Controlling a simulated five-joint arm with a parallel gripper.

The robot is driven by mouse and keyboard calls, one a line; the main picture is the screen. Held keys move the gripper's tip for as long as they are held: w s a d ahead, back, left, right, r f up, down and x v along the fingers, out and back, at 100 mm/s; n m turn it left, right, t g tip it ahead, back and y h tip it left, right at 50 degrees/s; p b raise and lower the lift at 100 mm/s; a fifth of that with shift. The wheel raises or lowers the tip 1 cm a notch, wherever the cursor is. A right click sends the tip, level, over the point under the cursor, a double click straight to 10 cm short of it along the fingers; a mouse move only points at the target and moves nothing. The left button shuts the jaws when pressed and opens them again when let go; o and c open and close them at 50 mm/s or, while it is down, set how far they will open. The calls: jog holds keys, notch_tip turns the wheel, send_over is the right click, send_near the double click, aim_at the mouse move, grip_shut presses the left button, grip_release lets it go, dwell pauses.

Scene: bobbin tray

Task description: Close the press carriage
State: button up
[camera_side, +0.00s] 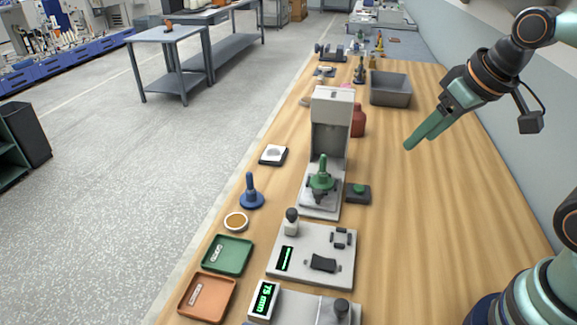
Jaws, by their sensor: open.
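The press stands on the wooden bench in the middle of the side view, with a grey upright column (331,145) and a pale head at the top. The press carriage (318,193) is the low plate at its foot, in front of the column. A green bobbin-like piece (322,178) stands upright on a dark holder on the carriage. I cannot tell how far out the carriage sits. My gripper (409,147) is open and empty, in the air to the right of the press, well apart from it. Its green fingers point down and left.
A small dark box with a green button (359,191) sits right of the carriage. A red bottle (358,122) and a grey bin (390,89) stand behind. A blue piece (251,193), green tray (227,255), orange tray (207,298) and grey fixture (316,255) lie nearer. The right bench is clear.

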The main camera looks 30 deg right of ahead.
jog(key=g, duration=0.6)
send_over(318, 191)
notch_tip(318, 191, down, 10)
jog(key=r, duration=0.1)
notch_tip(318, 191, down, 12)
jog(key=shift+d+f, duration=0.1)
grip_shut()
dwell(1.0)
